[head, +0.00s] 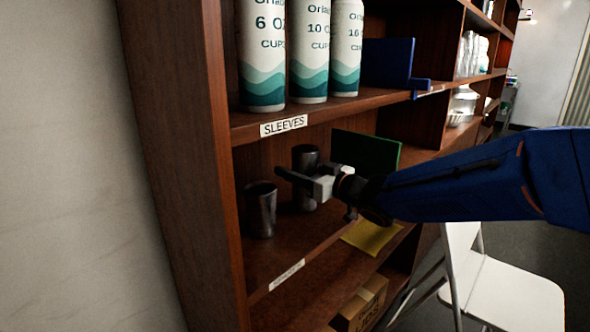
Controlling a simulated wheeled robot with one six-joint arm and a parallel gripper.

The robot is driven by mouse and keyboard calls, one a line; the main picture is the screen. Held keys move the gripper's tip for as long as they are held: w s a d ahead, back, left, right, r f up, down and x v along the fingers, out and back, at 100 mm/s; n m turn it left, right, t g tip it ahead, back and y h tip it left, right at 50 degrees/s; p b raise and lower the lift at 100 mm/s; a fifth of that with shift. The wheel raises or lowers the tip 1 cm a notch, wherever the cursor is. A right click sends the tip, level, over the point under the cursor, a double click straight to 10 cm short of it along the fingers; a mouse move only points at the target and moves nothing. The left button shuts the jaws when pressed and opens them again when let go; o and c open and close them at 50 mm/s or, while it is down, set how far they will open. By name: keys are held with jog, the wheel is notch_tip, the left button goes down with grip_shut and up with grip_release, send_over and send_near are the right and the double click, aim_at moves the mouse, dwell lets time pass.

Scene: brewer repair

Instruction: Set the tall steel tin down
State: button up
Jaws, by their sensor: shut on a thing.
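The tall steel tin (305,155) is upright in the middle shelf bay of the wooden shelf unit, under the "SLEEVES" label. My gripper (299,180) is shut on it, reaching in from the right, and its jaws cross the tin's front and hide part of it. The tin's base is at or just above the shelf board (268,262); I cannot tell if it touches. A second steel tin (261,211), looking a little shorter, stands on the same board to the left and nearer the front, apart from the held tin.
A green panel (378,150) stands behind my gripper, and a yellow sheet (372,236) lies right of the tins. Printed cup sleeves (309,50) and a blue bookend (388,62) are on the shelf above. A cardboard box (362,303) sits below. A white folding chair (505,290) stands right.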

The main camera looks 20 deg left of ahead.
jog(key=shift+f, duration=0.15)
jog(key=o, duration=1.3)
jog(key=shift+d, duration=0.15)
jog(key=v, duration=1.1)
jog(key=shift+s+d, duration=0.2)
jog(key=shift+d, duration=0.1)
